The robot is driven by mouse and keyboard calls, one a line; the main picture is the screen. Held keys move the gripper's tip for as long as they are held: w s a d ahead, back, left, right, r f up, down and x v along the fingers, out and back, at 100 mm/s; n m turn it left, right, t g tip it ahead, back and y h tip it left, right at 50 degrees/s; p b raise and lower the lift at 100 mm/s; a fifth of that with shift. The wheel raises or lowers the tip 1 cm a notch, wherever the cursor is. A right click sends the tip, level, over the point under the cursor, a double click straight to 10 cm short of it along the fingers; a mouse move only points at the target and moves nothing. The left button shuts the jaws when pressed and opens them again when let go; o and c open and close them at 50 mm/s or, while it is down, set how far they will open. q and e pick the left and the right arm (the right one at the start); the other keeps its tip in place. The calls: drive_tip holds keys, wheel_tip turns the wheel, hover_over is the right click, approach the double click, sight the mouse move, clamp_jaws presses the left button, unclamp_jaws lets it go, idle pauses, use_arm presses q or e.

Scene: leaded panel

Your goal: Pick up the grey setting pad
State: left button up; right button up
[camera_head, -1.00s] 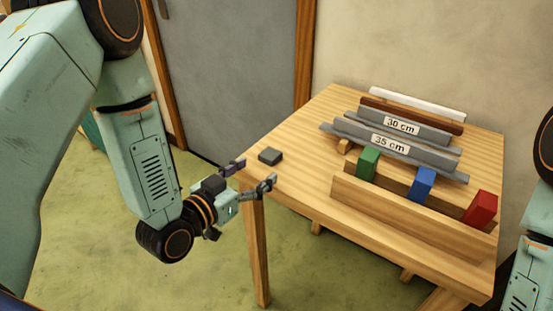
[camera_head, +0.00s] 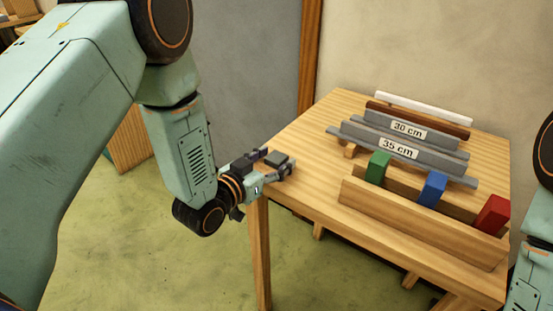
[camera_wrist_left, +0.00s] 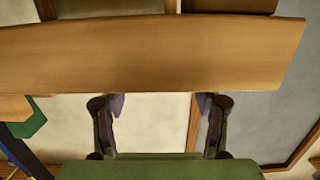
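I cannot make out the pad there. My right gripper is out of view.
Green (camera_head: 379,167), blue (camera_head: 432,189) and red (camera_head: 492,214) blocks stand behind a wooden rail (camera_head: 420,222). Grey bars labelled 30 cm (camera_head: 408,129) and 35 cm (camera_head: 398,148), a brown bar (camera_head: 418,120) and a white bar (camera_head: 424,106) lie farther back.

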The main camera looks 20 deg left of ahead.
use_arm(q)
drive_tip(key=shift+w, duration=0.1)
drive_tip(key=shift+c, duration=1.4)
drive_tip(key=shift+a+f, duration=0.1)
drive_tip(key=shift+a, duration=0.15)
drive_tip(key=c, duration=0.3)
drive_tip(key=shift+d, duration=0.2)
drive_tip(key=c, duration=0.4)
